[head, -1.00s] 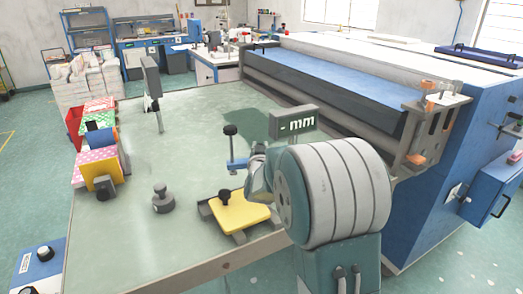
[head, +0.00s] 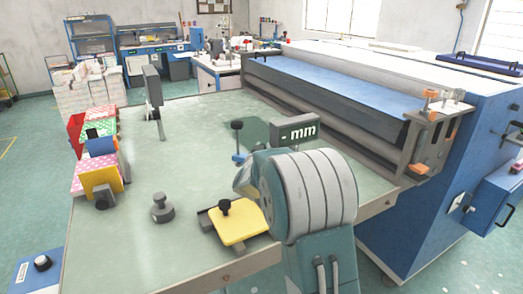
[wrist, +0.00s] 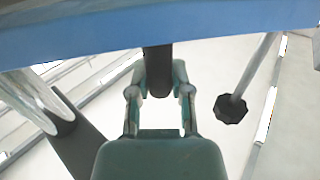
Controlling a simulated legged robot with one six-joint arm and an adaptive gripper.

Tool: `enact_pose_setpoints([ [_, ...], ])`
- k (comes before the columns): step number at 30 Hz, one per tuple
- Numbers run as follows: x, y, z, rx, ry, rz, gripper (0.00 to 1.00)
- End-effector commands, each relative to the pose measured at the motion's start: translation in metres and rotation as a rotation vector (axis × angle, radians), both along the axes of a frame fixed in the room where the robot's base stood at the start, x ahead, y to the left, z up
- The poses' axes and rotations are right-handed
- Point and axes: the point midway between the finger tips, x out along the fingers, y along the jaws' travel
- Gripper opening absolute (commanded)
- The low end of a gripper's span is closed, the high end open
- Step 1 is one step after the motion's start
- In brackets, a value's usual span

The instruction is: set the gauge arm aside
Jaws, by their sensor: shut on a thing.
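The gauge arm shows in the head view as a small blue piece (head: 237,158) with an upright rod and black knob (head: 238,125), left of the "mm" display (head: 295,133). My own arm hides the rest of it. In the wrist view a blue bar (wrist: 160,28) crosses the top, and a dark post (wrist: 158,72) stands below it between my fingers. My gripper (wrist: 159,92) is shut on this post, which I take as part of the gauge arm. A black knob (wrist: 231,108) on a rod hangs to the right of the fingers. In the head view my fingertips are hidden.
A yellow plate (head: 238,225) with a black knob lies at the table's front. A grey knobbed weight (head: 161,210) is left of it. Coloured boxes (head: 95,165) line the left edge. A dark stand (head: 153,95) is further back. The long blue machine (head: 340,80) borders the right.

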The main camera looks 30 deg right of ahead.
Motion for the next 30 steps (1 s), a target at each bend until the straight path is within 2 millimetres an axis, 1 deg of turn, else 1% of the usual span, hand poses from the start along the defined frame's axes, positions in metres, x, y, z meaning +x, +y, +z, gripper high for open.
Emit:
enact_pose_setpoints([
  [5, 0.008, -0.006, 0.001, 0.0, -0.004, -0.121, 0.0],
  [13, 0.019, -0.026, 0.0, 0.001, -0.003, -0.357, 0.0],
  [21, 0.025, -0.046, 0.0, -0.001, -0.002, -0.56, 0.0],
  [23, 0.025, -0.049, 0.0, -0.001, -0.002, -0.595, 0.0],
  [30, 0.026, -0.059, 0.001, -0.001, -0.002, -0.593, 0.0],
])
